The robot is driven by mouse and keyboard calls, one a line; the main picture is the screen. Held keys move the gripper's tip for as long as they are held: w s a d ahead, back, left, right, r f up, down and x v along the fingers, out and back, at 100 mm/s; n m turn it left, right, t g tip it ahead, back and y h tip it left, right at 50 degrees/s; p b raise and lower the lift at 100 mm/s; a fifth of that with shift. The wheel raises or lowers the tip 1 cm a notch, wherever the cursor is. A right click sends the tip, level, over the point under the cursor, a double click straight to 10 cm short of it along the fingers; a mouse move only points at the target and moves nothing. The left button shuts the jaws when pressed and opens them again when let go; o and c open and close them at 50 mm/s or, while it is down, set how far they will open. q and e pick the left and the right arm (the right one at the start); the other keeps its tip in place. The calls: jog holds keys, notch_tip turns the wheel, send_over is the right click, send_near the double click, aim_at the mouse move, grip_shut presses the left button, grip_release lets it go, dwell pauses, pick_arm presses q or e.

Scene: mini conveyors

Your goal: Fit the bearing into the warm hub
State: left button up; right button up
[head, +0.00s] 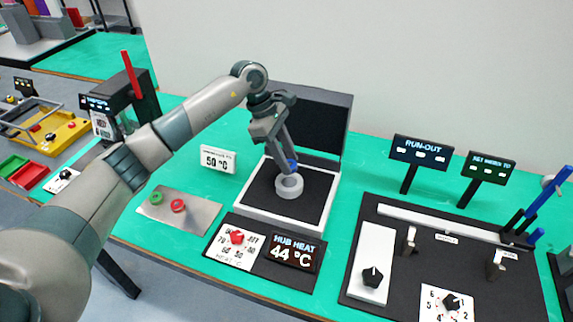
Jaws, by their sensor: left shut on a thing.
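The hub (289,187) is a light grey ring-shaped piece on the dark pad of the heater (259,192), which has a white frame and a raised dark lid. My left gripper (289,163) points down just above the hub, shut on a small blue piece, which appears to be the bearing (292,165). I cannot tell whether the bearing touches the hub; the fingers partly hide it. The hub heat display (292,252) reads 44 °C, and a sign (217,159) reads 50 °C. My right gripper is not in view.
A red dial (237,237) is on a panel in front of the heater. A metal plate with green and red buttons (178,205) lies to the left. A dark run-out station (420,255) with knobs stands to the right. The heater's raised lid (318,118) stands behind my gripper.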

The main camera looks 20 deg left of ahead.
pick_arm(q)
jog(key=shift+f, duration=0.15)
jog(key=shift+f+p, duration=0.35)
jog(key=shift+p, duration=0.05)
jog(key=shift+f+p, duration=0.7)
jog(key=shift+f, duration=0.85)
jog(key=shift+f+b, duration=0.3)
jog(key=shift+b, duration=0.15)
jog(key=shift+f+b, duration=0.3)
jog(key=shift+b, duration=0.15)
